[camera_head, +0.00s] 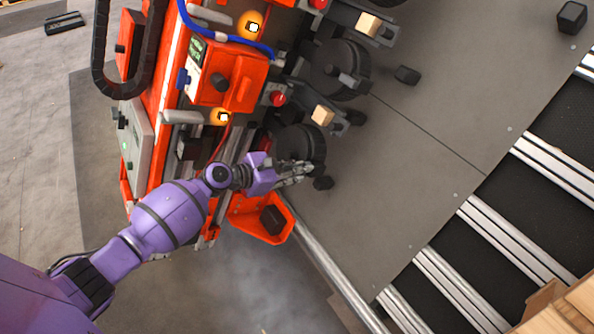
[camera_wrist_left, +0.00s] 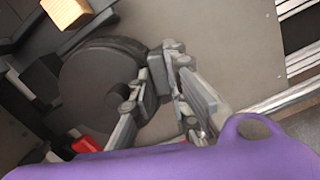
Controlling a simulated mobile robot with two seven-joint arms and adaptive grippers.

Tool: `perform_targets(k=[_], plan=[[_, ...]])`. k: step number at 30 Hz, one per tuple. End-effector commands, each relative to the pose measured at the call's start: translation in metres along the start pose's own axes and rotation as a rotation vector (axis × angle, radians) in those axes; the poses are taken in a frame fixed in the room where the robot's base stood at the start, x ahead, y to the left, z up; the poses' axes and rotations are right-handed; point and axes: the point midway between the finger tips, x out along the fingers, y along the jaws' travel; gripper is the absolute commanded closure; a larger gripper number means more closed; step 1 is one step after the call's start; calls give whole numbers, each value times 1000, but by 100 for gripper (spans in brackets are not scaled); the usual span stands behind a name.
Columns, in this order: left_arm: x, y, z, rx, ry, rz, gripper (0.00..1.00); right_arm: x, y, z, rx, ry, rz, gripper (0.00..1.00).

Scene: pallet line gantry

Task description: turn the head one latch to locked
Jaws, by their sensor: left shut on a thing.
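Two dark round heads with grey latch levers stand on the orange machine. My left gripper (camera_head: 293,172) is at the lower head (camera_head: 297,146), its fingers closed around that head's grey latch (camera_wrist_left: 155,72) at the disc's right edge. In the left wrist view, the fingers (camera_wrist_left: 158,85) lie on both sides of the latch, and the dark disc (camera_wrist_left: 88,90) is to their left. The fingers partly hide the latch, so its exact angle is unclear. The upper head's disc (camera_head: 325,62) and its latch (camera_head: 345,79) are free. My right gripper is not in view.
Small wooden blocks (camera_head: 322,115) and dark blocks (camera_head: 407,75) sit near the heads. An orange bin (camera_head: 285,228) is just below my gripper. A red button (camera_head: 278,98) and blue cable (camera_head: 215,37) are above. The grey plate (camera_head: 440,110) at right is mostly clear.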

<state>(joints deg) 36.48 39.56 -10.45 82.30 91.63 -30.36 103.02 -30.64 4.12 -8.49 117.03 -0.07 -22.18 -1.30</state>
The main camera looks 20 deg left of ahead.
Motion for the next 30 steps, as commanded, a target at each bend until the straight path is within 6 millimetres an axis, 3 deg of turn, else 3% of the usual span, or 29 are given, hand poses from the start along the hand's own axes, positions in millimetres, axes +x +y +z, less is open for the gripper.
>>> perform_targets(k=[30], plan=[[0, 2, 0, 952, 1, -93, 100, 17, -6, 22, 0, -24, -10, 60]])
